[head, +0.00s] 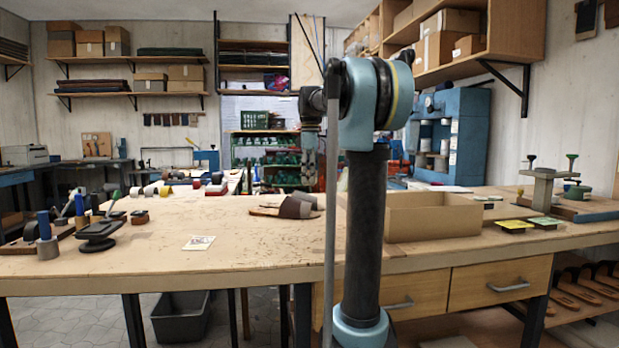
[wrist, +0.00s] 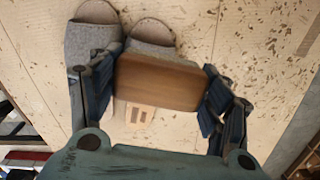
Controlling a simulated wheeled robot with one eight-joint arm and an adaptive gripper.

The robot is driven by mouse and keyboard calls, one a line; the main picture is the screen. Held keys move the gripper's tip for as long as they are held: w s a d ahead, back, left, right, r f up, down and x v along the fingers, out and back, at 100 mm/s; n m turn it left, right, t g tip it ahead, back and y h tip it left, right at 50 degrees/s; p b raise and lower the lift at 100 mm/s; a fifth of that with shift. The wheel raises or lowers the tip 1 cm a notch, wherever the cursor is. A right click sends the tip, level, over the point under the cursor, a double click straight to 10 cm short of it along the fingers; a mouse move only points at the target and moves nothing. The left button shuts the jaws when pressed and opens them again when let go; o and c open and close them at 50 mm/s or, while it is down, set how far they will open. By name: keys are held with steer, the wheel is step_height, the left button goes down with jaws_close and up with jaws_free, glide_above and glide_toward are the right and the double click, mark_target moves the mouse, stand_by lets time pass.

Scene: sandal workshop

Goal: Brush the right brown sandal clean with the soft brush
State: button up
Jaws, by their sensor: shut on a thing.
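Two greyish-brown sandals lie side by side in the wrist view, the left sandal (wrist: 92,42) and the right sandal (wrist: 150,46). The brush overlaps the lower part of the right sandal; I cannot tell whether they touch. In the head view my gripper (head: 308,172) points down above the bench by the sandals (head: 296,207). I cannot make out the brush there.
The workbench (head: 150,262) has free room left of the sandals, around a small printed card (head: 198,243). An open cardboard box (head: 432,218) stands right of my arm. Yellow and green pads (head: 514,226) lie farther right. Tools on stands (head: 98,232) fill the left end.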

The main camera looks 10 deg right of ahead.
steer(key=shift+d+f, duration=0.1)
steer(key=shift+f, duration=2.85)
steer(key=shift+f, duration=0.6)
steer(key=shift+w+r, duration=0.1)
steer(key=shift+w, duration=0.05)
steer(key=shift+w+d, duration=0.2)
steer(key=shift+w, duration=0.35)
steer(key=shift+w+d, duration=0.2)
steer(key=shift+w, duration=0.35)
steer(key=shift+s, duration=0.2)
steer(key=shift+s+a, duration=0.2)
steer(key=shift+s, duration=0.35)
steer(key=shift+s+a, duration=0.2)
steer(key=shift+s, duration=0.3)
steer(key=shift+w, duration=0.1)
steer(key=shift+w+d, duration=0.2)
steer(key=shift+w, duration=0.4)
steer(key=shift+w+d, duration=0.2)
steer(key=shift+w, duration=0.35)
steer(key=shift+s, duration=0.15)
